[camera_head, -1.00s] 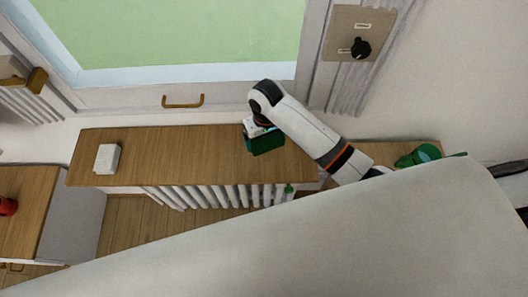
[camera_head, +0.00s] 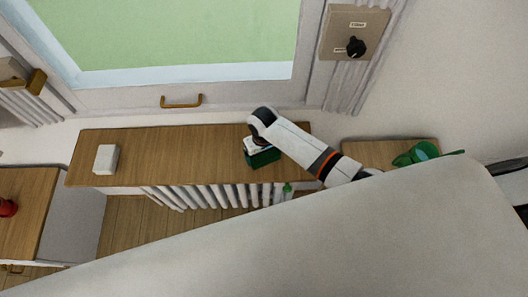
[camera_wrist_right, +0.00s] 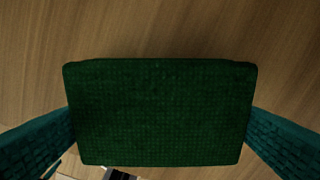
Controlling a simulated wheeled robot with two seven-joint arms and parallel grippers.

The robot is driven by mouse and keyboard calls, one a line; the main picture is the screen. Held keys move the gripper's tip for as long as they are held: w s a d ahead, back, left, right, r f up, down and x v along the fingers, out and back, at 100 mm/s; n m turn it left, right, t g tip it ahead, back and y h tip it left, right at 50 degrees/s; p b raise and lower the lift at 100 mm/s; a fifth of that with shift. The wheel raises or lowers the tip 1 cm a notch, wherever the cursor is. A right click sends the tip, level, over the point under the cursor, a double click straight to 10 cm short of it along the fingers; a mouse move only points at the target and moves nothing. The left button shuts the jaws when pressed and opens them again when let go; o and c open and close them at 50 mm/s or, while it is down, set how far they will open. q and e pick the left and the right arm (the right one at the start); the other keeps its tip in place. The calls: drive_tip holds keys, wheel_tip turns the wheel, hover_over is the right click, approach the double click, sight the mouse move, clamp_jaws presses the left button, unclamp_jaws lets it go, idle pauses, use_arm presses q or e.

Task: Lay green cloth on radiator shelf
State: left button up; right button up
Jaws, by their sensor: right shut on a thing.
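The green cloth (camera_head: 265,160) is a dark green folded block over the right part of the wooden radiator shelf (camera_head: 190,152), by its front edge. My right gripper (camera_head: 260,149) is above the cloth and shut on it. In the right wrist view the cloth (camera_wrist_right: 160,112) lies flat between two teal fingers, with wood grain behind it. I cannot tell whether its underside touches the shelf. My left gripper is not in view.
A small white box (camera_head: 106,159) stands at the shelf's left end; the shelf between it and the cloth is bare. A green object (camera_head: 415,153) sits on a wooden surface at right. A window with a brass handle (camera_head: 182,101) is behind. A large pale surface fills the front.

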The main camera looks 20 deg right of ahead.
drive_tip(key=shift+f, duration=0.15)
drive_tip(key=o, duration=0.7)
drive_tip(key=shift+o, duration=0.2)
wheel_tip(320, 180, up, 12)
drive_tip(key=shift+r, duration=0.2)
